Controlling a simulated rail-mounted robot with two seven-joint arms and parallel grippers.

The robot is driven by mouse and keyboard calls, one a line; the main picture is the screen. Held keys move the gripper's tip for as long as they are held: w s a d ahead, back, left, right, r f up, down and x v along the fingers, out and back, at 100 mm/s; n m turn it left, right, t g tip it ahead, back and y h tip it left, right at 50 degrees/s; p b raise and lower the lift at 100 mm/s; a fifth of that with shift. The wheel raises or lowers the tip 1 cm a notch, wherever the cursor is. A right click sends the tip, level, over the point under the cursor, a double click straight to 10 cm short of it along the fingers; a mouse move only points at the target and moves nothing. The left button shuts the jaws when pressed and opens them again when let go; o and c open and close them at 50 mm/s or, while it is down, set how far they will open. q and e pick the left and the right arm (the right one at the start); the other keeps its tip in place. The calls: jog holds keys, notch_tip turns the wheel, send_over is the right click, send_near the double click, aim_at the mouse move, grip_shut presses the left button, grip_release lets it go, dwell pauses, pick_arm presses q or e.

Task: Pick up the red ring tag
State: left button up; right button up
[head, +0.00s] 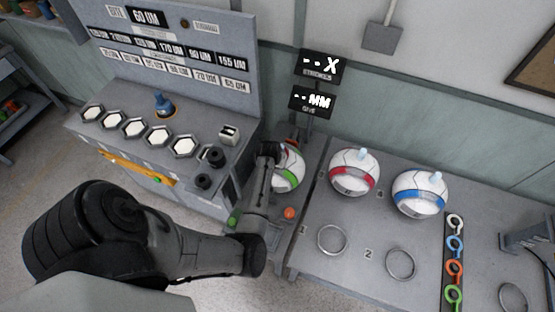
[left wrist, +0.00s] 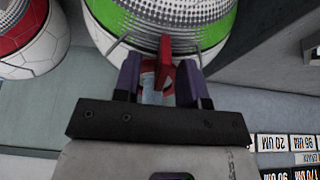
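The red ring tag (head: 454,268) looks orange-red. It lies on a dark strip at the right of the bench in the head view, between the blue ring tag (head: 455,244) and the green one (head: 453,294). My left gripper (left wrist: 160,75) is far to the left of it, by the ball with a green band (head: 291,170). Its purple fingers stand apart in the left wrist view, with a red part and a pale part between them. I cannot tell whether it grips these. My right gripper is not in view.
Red-banded (head: 354,172) and blue-banded (head: 420,193) balls sit on the bench (head: 350,273). Empty metal rings (head: 401,264) lie in front of them. A grey control console (head: 180,95) stands left. A grey stand (head: 530,240) is at the far right.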

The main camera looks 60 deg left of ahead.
pick_arm(q)
grip_shut()
dwell(0.4)
